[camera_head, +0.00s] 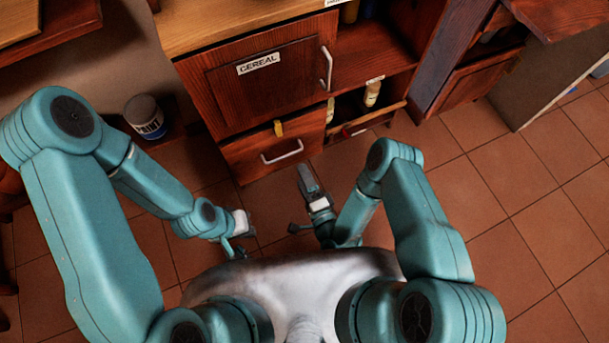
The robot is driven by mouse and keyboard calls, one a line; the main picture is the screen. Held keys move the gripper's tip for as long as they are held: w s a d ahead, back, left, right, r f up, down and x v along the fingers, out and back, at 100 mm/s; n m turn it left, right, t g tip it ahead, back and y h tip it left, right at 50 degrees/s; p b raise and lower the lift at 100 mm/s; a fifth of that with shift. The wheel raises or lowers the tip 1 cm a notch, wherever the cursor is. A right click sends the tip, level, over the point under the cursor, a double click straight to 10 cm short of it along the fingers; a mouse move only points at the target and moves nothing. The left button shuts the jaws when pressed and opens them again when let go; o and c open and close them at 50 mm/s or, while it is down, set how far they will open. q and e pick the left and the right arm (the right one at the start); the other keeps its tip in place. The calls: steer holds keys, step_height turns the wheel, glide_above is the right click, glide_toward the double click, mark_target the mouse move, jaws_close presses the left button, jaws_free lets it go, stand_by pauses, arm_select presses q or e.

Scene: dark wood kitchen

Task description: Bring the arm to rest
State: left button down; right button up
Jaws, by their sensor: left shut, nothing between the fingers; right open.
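My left arm comes in from the left, bent at the elbow, with its forearm pointing down and to the right. My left gripper (238,247) is shut and empty, low over my own body. My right arm is folded, with its forearm in the middle of the view. My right gripper (303,205) is open and empty, in front of my body, with one dark finger pointing up toward the cabinet. The two grippers are apart, and neither touches the furniture in this view.
A dark wood cabinet (222,95) with a CEREAL label (258,64) stands ahead. Below it is a drawer with a white handle (282,152). A lower compartment at its right holds a bottle (372,94). A paint can (145,117) stands at left. Tiled floor (500,190) is clear at right.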

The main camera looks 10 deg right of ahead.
stand_by(0.5)
steer(key=w+d+r+n+g+h, duration=0.1)
steer(key=w+d+r+n+g, duration=0.25)
steer(key=w+d+r, duration=0.55)
steer(key=s+a+f+n+g, duration=0.1)
steer(key=s+f+n+g, duration=0.4)
steer(key=s, duration=0.6)
steer(key=s+n+g, duration=0.3)
steer(key=s+g, duration=0.5)
steer(key=s, duration=0.2)
step_height(320, 180, up, 20)
steer(key=s+n+p, duration=0.1)
steer(key=p, duration=1.9)
steer(key=shift+h, duration=0.3)
steer(key=shift+a, duration=0.1)
